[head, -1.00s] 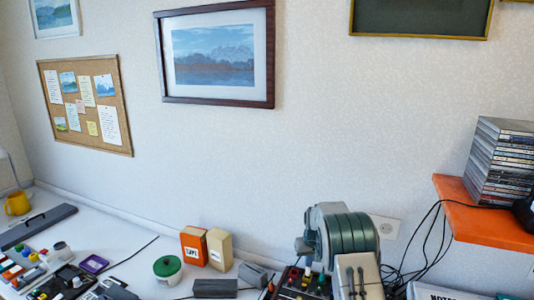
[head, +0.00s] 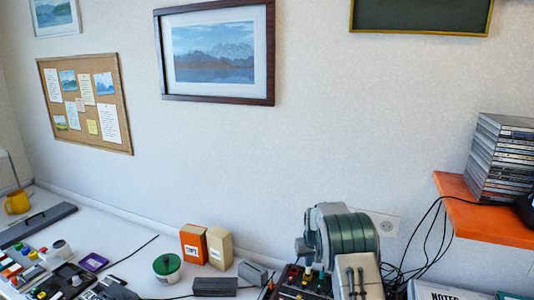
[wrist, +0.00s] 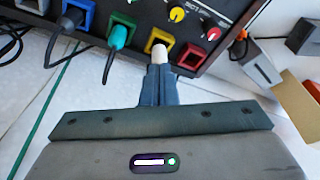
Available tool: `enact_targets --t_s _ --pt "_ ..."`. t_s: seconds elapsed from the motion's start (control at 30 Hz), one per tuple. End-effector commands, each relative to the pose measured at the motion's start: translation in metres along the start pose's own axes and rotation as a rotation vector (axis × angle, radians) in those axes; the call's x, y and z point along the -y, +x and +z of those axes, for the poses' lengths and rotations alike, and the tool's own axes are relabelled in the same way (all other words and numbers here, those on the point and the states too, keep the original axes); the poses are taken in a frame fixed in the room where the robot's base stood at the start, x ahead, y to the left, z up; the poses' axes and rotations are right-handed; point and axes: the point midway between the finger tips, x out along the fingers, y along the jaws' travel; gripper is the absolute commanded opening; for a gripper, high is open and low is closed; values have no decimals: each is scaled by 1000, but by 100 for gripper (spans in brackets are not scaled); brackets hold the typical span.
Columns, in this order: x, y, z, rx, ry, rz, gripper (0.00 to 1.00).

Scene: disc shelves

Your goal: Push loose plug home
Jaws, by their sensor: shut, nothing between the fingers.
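A dark panel (wrist: 135,22) with a row of coloured sockets fills the top of the wrist view. A pale cream plug (wrist: 159,53) stands at the yellow socket (wrist: 161,37); its cable is not visible. A teal plug (wrist: 119,36) with a cable is in the green socket, and a dark blue plug (wrist: 70,18) with a cable is in the blue socket. The red socket (wrist: 191,57) looks empty. My gripper (wrist: 159,72) is shut and empty, its tips right at the cream plug's outer end; I cannot tell if they touch.
Cables run across the white table left of my gripper. Grey blocks (wrist: 261,66) lie to the right in the wrist view. An orange shelf (head: 485,220) holds stacked discs at right.

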Motion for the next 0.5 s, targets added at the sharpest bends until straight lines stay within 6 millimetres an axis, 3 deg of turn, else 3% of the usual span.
enact_targets --t_s 0.5 --pt "0 8 2 2 0 0 0"
